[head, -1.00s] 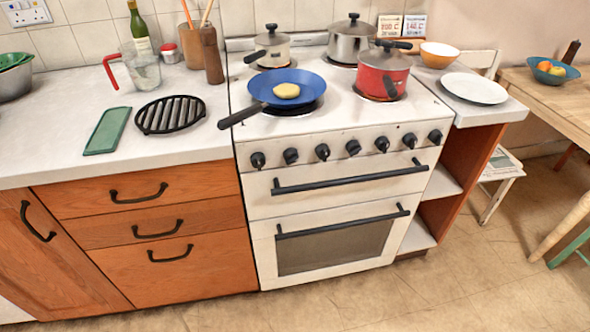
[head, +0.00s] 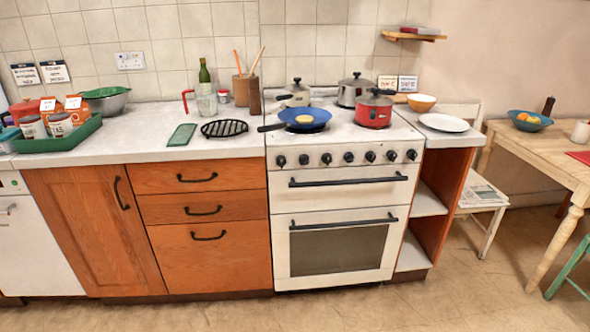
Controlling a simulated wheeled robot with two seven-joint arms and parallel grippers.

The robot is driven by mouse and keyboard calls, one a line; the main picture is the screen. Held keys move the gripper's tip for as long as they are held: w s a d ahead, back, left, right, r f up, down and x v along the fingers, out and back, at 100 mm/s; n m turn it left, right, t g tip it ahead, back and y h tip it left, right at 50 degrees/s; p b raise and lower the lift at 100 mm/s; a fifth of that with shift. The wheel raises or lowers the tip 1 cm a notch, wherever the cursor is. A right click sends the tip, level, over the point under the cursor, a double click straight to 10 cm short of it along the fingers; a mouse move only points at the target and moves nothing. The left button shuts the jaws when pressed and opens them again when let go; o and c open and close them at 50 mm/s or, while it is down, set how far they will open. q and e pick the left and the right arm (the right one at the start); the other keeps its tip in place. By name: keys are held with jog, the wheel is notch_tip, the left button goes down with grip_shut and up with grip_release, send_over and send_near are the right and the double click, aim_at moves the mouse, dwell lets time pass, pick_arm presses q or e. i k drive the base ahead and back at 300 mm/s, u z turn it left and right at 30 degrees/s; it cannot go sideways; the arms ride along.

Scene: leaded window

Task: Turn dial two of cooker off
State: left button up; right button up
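The white cooker (head: 281,185) stands in the middle of the head view. A row of several black dials runs along its front panel, above two oven doors with black bar handles. Second from the left is a dial (head: 304,159); its pointer setting is too small to read. Neither of my grippers is in view.
The left worktop (head: 150,150) holds a black grate (head: 225,128), a green board (head: 182,135) and a green tray (head: 60,142). A white plate (head: 443,122) sits right of the cooker. A chair (head: 483,195) and wooden table (head: 545,155) stand at right. The floor in front is clear.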

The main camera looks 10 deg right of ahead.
aim_at(304, 160)
jog(key=u, duration=0.55)
jog(key=i, duration=0.7)
jog(key=u, duration=0.3)
